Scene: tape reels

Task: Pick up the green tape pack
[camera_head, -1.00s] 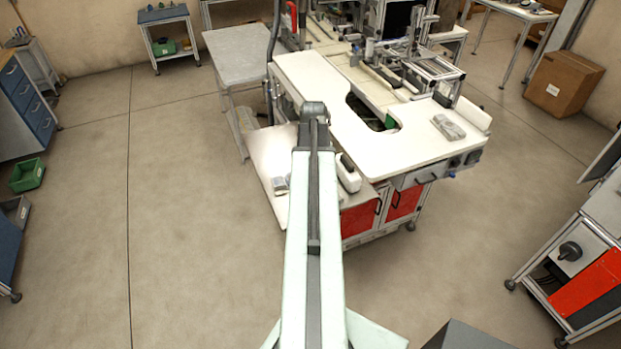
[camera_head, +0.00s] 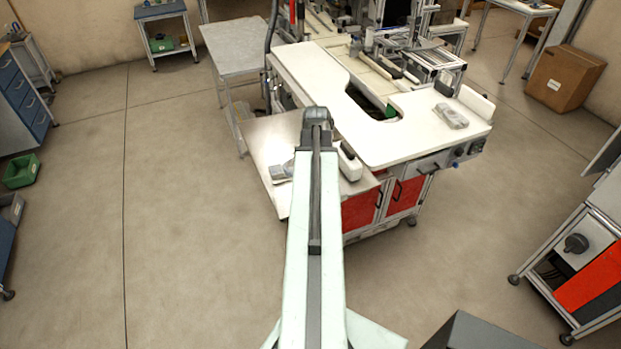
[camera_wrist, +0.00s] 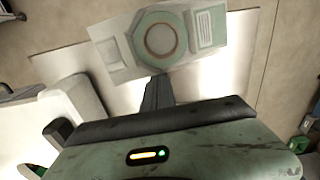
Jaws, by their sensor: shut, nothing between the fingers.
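The tape pack (camera_wrist: 190,55) is a flat clear-grey pack with a pale green ring in its middle and a printed label at its right. It lies on a pale low board (camera_wrist: 222,75), towards the top of the wrist view. My gripper (camera_wrist: 157,80) is shut and empty, its dark fingers pointing at the pack's lower edge. I cannot tell whether they touch. In the head view a small greyish pack (camera_head: 281,173) lies on the low board left of my arm, partly hidden by it. The fingers are hidden there.
A white object (camera_head: 349,165) with a dark top stands right of my arm on the low board, and shows at the left in the wrist view (camera_wrist: 75,100). The white worktop (camera_head: 400,145) carries another pack (camera_head: 452,117).

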